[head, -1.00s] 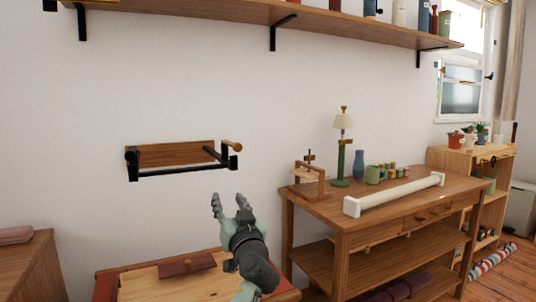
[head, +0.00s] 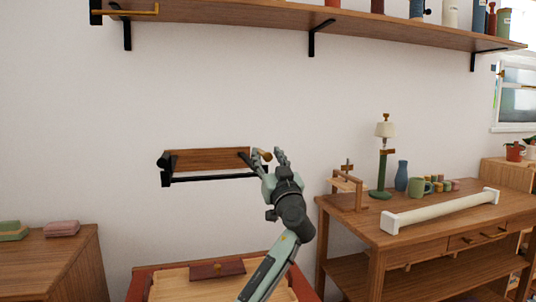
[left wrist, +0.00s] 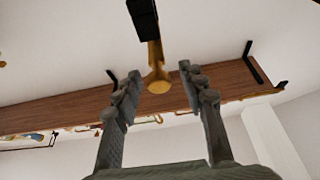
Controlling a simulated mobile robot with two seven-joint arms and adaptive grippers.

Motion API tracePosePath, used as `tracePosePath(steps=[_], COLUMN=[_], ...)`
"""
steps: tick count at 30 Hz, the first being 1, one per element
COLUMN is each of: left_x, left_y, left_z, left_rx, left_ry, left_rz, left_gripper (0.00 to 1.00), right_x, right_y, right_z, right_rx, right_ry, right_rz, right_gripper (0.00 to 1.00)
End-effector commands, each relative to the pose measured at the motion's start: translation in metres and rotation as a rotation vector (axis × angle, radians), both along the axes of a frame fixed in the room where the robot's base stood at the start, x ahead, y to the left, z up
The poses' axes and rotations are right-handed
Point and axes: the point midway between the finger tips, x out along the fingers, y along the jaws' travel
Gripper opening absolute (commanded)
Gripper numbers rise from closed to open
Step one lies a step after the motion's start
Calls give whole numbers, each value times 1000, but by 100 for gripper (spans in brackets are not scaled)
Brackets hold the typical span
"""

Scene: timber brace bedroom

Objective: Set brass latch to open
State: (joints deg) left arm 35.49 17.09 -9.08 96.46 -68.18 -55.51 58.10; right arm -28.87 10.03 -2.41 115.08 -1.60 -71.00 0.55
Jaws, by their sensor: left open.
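A brass latch (head: 265,155) with a rounded end sticks out at the right end of a wall bracket with a wooden board (head: 208,159) and black metal parts. In the left wrist view the brass latch (left wrist: 157,70) hangs from a black mount and its end lies in the gap between the fingers. My left gripper (head: 269,158) is open, with its fingertips up close around the latch. In the left wrist view the gripper (left wrist: 159,78) shows a finger on each side of it; I cannot tell whether either touches. My right gripper is not in view.
A long wooden shelf (head: 270,28) on black brackets runs above. A red-edged table with a small dark wooden piece (head: 217,270) stands below. A workbench (head: 440,235) with a lamp (head: 384,160) and white roller (head: 440,211) is at right. A dresser (head: 45,265) is at left.

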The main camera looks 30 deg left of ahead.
Motion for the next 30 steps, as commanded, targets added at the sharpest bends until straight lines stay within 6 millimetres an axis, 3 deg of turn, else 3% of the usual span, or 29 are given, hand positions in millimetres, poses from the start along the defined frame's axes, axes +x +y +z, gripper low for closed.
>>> tracePosePath(steps=[8, 18, 30], left_x=[1, 1, 2], left_y=[2, 1, 1], left_z=[0, 0, 1], left_rx=[-1, -1, -5], left_ry=[1, 1, 4], left_rz=[0, 0, 0], left_gripper=[41, 0, 0], right_x=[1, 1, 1], right_y=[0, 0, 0], right_z=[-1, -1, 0], right_rx=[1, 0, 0], right_ry=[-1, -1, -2], right_rz=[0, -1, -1], right_gripper=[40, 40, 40])
